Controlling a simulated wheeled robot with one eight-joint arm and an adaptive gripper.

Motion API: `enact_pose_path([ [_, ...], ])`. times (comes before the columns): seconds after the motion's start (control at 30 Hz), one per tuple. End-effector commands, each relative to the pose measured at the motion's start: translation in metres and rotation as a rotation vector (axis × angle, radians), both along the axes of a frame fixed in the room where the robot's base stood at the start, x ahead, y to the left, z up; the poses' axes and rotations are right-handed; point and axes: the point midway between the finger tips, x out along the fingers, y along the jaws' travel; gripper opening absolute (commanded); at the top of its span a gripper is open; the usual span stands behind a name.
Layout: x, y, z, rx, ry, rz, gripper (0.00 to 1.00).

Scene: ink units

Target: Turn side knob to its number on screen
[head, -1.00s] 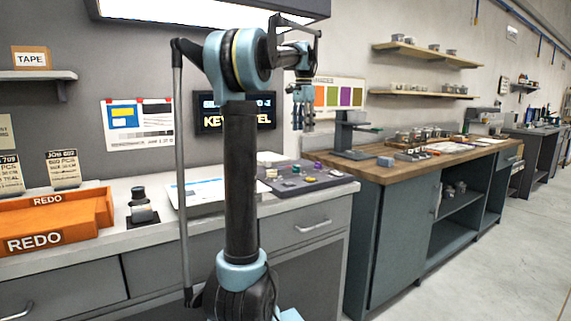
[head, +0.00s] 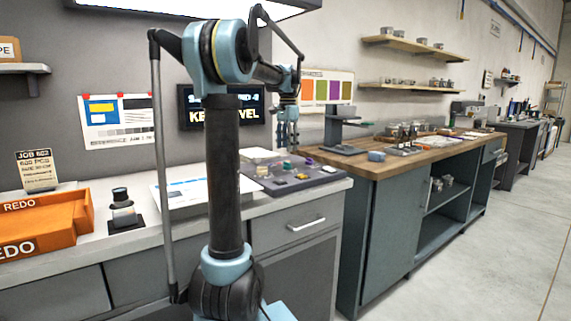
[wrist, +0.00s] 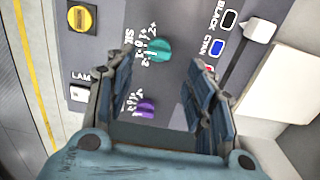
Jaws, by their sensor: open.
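The control panel (head: 313,182) lies on the light counter. In the wrist view it shows a teal knob (wrist: 159,50) with a number scale and a partly readable label starting "SI", and a purple knob (wrist: 146,108) with its own scale. My gripper (head: 288,142) hangs above the panel, pointing down. In the wrist view my gripper (wrist: 160,72) is open and empty, its fingers either side of the two knobs' area, apart from both. The wall screen (head: 190,98) is partly covered by my arm; only letters like "KE" and "VEL" read, and no number is legible.
A yellow knob (wrist: 82,19), a white switch (wrist: 78,94) and a slider (wrist: 260,29) with colour labels share the panel. An orange REDO tray (head: 40,225) and a dark loupe-like stand (head: 122,208) are at left. A wooden bench (head: 375,170) is at right.

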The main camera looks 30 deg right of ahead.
Motion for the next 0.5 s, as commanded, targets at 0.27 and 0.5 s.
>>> enact_pose_path([
  [0.27, 0.000, 0.000, -0.047, 0.000, 0.000, 0.000, 0.49],
  [0.5, 0.000, 0.000, -0.071, 0.000, 0.000, 0.000, 0.49],
])
